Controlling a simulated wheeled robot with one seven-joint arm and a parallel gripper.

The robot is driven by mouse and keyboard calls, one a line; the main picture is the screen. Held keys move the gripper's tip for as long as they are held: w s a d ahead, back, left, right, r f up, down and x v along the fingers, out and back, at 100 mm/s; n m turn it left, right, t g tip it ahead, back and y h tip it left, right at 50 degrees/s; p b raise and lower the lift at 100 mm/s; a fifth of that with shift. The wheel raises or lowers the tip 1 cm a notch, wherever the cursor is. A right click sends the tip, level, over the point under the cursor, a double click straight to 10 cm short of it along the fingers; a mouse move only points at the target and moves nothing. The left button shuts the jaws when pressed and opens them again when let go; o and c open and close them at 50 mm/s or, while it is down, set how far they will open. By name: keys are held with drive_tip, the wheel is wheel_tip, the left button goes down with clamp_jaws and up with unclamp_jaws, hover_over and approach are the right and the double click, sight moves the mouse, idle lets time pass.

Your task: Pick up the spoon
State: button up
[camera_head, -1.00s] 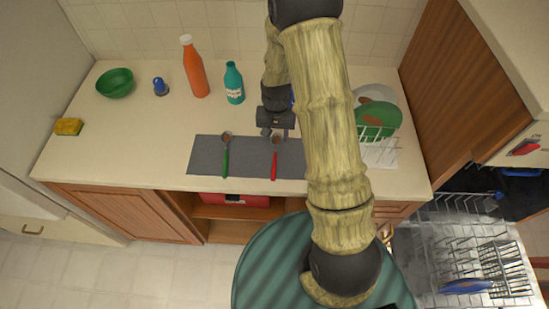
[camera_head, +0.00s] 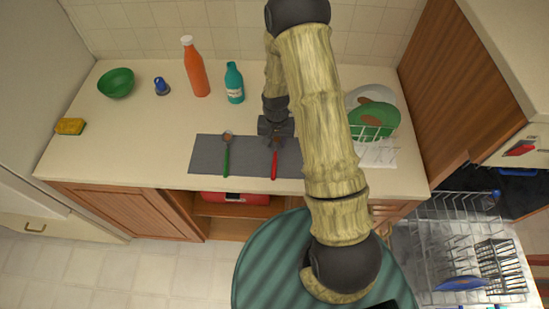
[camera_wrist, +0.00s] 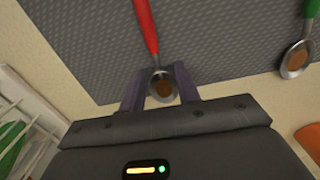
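A spoon with a red handle (camera_head: 274,166) lies on the grey mat (camera_head: 207,157) on the counter; my gripper hides part of its bowl end in the head view. In the wrist view the red-handled spoon (camera_wrist: 147,25) shows its metal bowl with a brown stain. My gripper (camera_wrist: 160,82) is open, with one finger on each side of that bowl; whether they touch it I cannot tell. In the head view my gripper (camera_head: 276,137) is low over the mat. A second spoon with a green handle (camera_head: 226,160) lies to the left; its stained bowl also shows in the wrist view (camera_wrist: 296,60).
A teal bottle (camera_head: 234,84), an orange bottle (camera_head: 195,68), a blue-topped shaker (camera_head: 162,87), a green bowl (camera_head: 116,83) and a sponge (camera_head: 70,126) stand left. A dish rack with plates (camera_head: 374,121) is close on the right. An open dishwasher rack (camera_head: 460,245) is lower right.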

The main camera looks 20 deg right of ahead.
sight(275, 144)
clamp_jaws()
drive_tip(key=shift+r, duration=0.1)
wheel_tip(275, 144, up, 10)
drive_tip(key=b, duration=0.2)
idle(0.4)
drive_tip(key=shift+a, duration=0.1)
idle(0.5)
